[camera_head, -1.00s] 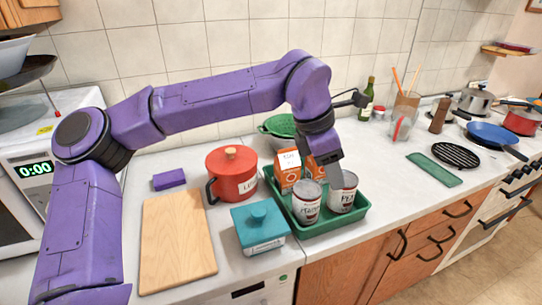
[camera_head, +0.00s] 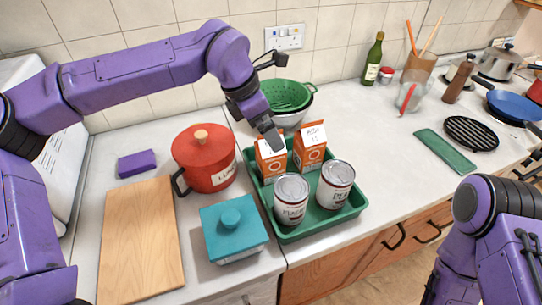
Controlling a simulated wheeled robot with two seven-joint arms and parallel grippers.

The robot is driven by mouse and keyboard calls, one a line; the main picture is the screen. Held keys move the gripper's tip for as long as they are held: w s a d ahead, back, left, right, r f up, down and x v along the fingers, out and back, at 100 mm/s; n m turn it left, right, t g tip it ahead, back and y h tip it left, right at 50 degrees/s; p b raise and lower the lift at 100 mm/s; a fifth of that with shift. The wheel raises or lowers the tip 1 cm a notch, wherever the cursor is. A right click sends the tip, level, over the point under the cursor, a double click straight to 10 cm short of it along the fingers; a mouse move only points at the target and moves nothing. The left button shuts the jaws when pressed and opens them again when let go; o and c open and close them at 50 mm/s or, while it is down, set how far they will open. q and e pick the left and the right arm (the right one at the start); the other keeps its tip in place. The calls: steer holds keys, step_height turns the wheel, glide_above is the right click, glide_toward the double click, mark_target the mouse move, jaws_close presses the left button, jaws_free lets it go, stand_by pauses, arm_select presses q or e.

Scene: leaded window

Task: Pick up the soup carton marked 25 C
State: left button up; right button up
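Two orange cartons with white top labels stand at the back of the green tray (camera_head: 335,222). They are a left carton (camera_head: 270,162) and a right carton (camera_head: 310,152). The writing on the labels is too small to read surely, and my gripper covers part of the left one's label. My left gripper (camera_head: 273,138) points down at the top of the left carton, seemingly just above or in front of it. Its fingers are seen edge-on, so any gap does not show. My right arm comes in at the lower right, with its gripper out of the picture.
Two white-labelled cans, left (camera_head: 291,197) and right (camera_head: 335,183), stand in the tray's front. A red pot (camera_head: 205,165), teal lidded box (camera_head: 233,232) and wooden board (camera_head: 142,240) are left. A green colander (camera_head: 287,95) is behind.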

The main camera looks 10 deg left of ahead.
mark_target(270, 155)
arm_select(q)
steer(key=x, duration=0.1)
steer(key=p+x, duration=0.1)
steer(key=x, duration=0.2)
steer(key=shift+w+a+f, duration=0.3)
steer(key=shift+w, duration=0.05)
steer(key=shift+d+f, duration=0.25)
steer(key=shift+f, duration=0.05)
jaws_close()
steer(key=shift+r, duration=0.1)
steer(key=shift+w, duration=0.1)
